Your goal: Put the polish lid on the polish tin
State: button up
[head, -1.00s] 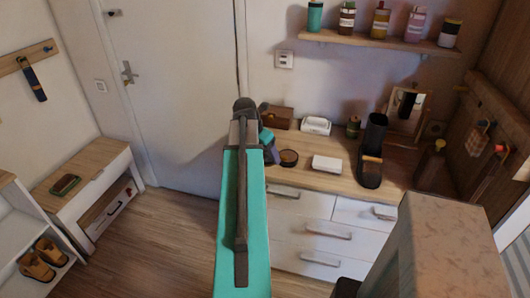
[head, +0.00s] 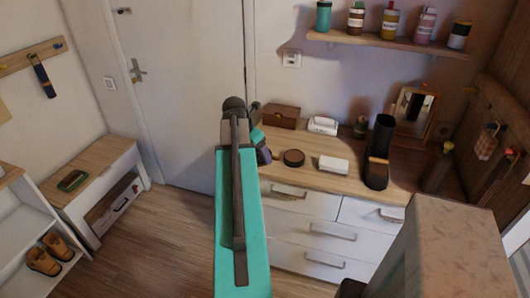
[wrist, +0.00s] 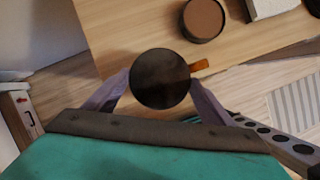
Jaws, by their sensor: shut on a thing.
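The polish tin (head: 293,158) is a low round dark tin, open, with brown polish inside. It stands near the front left of the dresser top, and in the wrist view (wrist: 204,20) it is at the top, beyond my gripper. My gripper (wrist: 160,88) is shut on the polish lid (wrist: 160,78), a dark round disc held between the two fingers. A small orange-brown tab shows at the lid's right edge. The lid is apart from the tin in the picture, nearer to me. In the head view the arm hides the lid, and the gripper (head: 262,150) shows only partly.
On the dresser top (head: 310,178), a white block (head: 333,165) lies right of the tin. A brown box (head: 281,117) and a white-topped item (head: 323,126) stand behind. A dark boot (head: 379,155) and a mirror (head: 413,110) stand farther right.

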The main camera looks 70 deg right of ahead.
jog(key=w+a+m, duration=0.1)
jog(key=w+a, duration=2.5)
jog(key=w, duration=0.4)
jog(key=w+a, duration=0.2)
jog(key=a, duration=1)
jog(key=w+a+r+m, duration=0.1)
jog(key=w+a, duration=0.2)
jog(key=a, duration=0.9)
jog(key=w+a+r+b, duration=0.1)
jog(key=w+a, duration=0.2)
jog(key=a, duration=0.9)
jog(key=shift+w+a+r+g, duration=0.15)
jog(key=shift+a+r+g, duration=0.1)
jog(key=shift+a+g, duration=0.15)
